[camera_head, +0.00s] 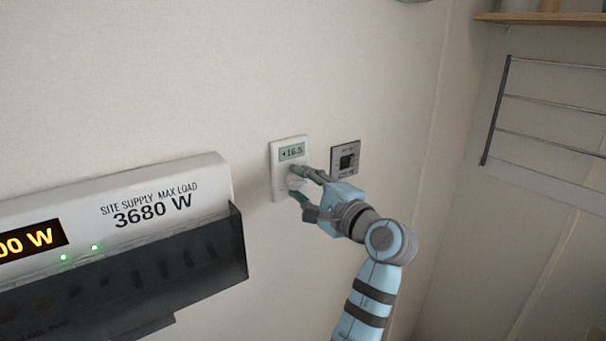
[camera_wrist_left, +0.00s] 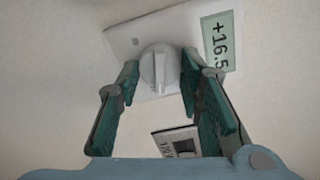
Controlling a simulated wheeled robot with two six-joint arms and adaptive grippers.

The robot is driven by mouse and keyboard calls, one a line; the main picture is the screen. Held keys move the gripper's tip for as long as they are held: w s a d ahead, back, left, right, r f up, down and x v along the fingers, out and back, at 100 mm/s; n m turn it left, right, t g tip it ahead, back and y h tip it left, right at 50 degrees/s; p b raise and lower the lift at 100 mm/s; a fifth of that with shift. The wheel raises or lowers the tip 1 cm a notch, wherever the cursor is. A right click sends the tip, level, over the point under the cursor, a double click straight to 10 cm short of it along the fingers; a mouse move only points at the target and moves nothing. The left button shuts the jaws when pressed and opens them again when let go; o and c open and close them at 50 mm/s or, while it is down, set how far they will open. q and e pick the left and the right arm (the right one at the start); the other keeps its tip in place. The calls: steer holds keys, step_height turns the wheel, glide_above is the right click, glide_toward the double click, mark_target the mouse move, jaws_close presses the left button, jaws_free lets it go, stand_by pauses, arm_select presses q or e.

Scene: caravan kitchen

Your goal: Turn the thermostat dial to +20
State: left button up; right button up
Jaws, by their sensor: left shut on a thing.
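The white thermostat (camera_head: 277,180) is on the wall; its green display (camera_head: 291,152) reads +16.5. The display also shows in the left wrist view (camera_wrist_left: 218,45), turned on its side. The round white dial (camera_wrist_left: 157,70) is below the display and has a raised grip bar across it. My left gripper (camera_head: 297,185) is at the dial, with one finger on each side of it, and is shut on it. In the head view the fingers partly hide the dial. My right gripper is not in view.
A grey wall switch plate (camera_head: 345,159) is just right of the thermostat, close to my left gripper. A white supply box (camera_head: 160,190) marked 3680 W, with a dark cover (camera_head: 238,245), juts out at the lower left. A wire rack (camera_head: 545,97) is at the right.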

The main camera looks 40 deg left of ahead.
arm_select(q)
steer(key=shift+m, duration=1.2)
steer(key=o, duration=1.1)
steer(key=shift+o, duration=0.2)
